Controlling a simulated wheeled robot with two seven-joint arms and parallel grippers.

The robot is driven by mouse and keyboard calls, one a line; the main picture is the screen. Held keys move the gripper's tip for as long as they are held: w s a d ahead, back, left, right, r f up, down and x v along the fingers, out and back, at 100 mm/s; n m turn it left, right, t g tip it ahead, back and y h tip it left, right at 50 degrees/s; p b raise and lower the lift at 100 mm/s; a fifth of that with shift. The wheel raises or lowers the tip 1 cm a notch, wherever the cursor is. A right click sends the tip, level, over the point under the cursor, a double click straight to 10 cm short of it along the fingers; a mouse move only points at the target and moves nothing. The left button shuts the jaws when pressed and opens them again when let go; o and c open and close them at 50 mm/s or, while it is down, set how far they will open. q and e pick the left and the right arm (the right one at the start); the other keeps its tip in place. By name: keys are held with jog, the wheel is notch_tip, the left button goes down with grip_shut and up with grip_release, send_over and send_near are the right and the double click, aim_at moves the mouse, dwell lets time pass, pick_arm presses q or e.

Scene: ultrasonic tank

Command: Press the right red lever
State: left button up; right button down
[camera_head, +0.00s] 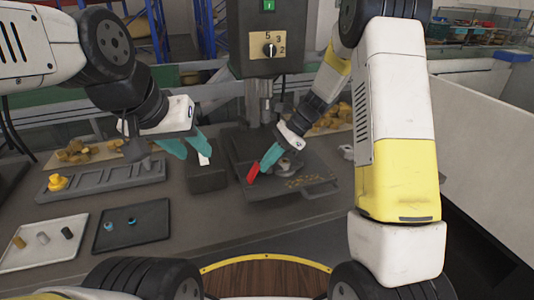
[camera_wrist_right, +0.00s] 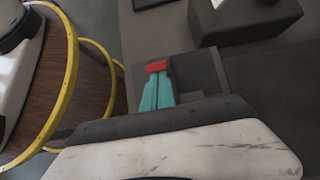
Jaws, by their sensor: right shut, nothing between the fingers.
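A red lever (camera_head: 253,173) sits at the left edge of the dark metal plate below the drill-like machine. In the right wrist view the red piece (camera_wrist_right: 156,67) lies across the tips of my fingers. My right gripper (camera_head: 262,165) has its teal fingers together, with their tips at the red lever; whether they touch it I cannot tell. It also shows shut in the right wrist view (camera_wrist_right: 155,78). My left gripper (camera_head: 193,156) hangs above and left of a dark block, its two teal fingers apart and nothing seen between them. No second red lever is visible.
The dark block (camera_head: 206,178) stands left of the plate (camera_head: 316,187). A grey rack (camera_head: 112,179) with a yellow part and two trays (camera_head: 14,263) (camera_head: 118,244) lie to the left. Wooden-looking pieces (camera_head: 77,153) lie behind. The table front in the middle is clear.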

aim_at(253, 171)
jog(key=shift+s+a+r+h, duration=0.1)
jog(key=shift+a+r+h, duration=0.1)
jog(key=shift+h, duration=0.2)
jog(key=shift+s+a+r+t+h, duration=0.15)
jog(key=shift+a+r+t+h, duration=0.15)
jog(key=shift+a+h, duration=0.25)
jog(key=shift+s+a+r+t+h, duration=0.1)
jog(key=shift+a+r+t+h, duration=0.2)
jog(key=shift+h, duration=0.45)
jog(key=h, duration=0.1)
jog(key=a+h, duration=0.1)
jog(key=a+t+h, duration=0.1)
jog(key=shift+s+r, duration=0.35)
jog(key=shift+h, duration=0.3)
jog(key=shift+d, duration=0.1)
jog(key=shift+r, duration=0.2)
jog(key=shift+r, duration=0.6)
